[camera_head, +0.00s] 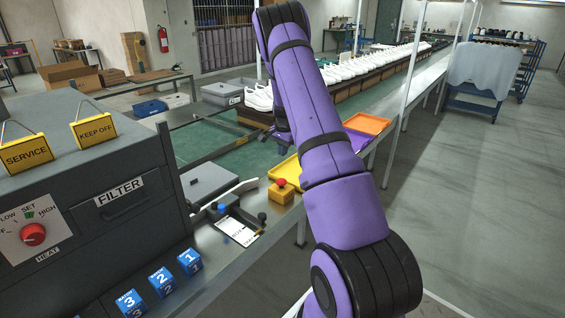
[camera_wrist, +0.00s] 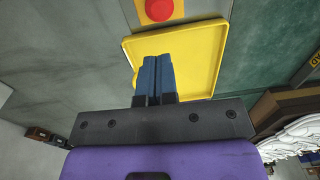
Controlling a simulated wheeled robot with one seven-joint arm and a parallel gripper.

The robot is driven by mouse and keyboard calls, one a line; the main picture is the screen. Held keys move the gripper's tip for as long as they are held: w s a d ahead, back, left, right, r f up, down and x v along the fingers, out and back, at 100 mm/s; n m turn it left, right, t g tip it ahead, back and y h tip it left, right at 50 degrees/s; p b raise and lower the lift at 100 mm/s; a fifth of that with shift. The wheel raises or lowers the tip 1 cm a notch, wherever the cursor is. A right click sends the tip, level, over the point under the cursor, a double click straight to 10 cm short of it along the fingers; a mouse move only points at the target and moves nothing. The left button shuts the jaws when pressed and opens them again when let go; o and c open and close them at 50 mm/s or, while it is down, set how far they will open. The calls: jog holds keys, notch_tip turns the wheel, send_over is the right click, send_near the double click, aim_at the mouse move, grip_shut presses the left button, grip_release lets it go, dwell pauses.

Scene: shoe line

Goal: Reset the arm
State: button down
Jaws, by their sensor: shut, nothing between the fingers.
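My purple arm rises from the bottom right of the head view and bends over at the top. In the head view my gripper is mostly hidden behind the arm. In the wrist view my gripper (camera_wrist: 155,62) shows with its two blue fingers together and nothing between them. The fingers appear over a yellow tray (camera_wrist: 212,50), and I cannot tell how far above it they are. The yellow tray also shows in the head view (camera_head: 287,170), partly behind my arm.
A yellow box with a red button (camera_head: 281,191) stands beside the yellow tray. An orange tray (camera_head: 366,123) and a purple tray lie beyond my arm. White shoes (camera_head: 345,70) line the conveyor. A grey heater machine (camera_head: 85,240) fills the left.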

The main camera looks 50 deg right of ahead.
jog(key=shift+r, duration=0.85)
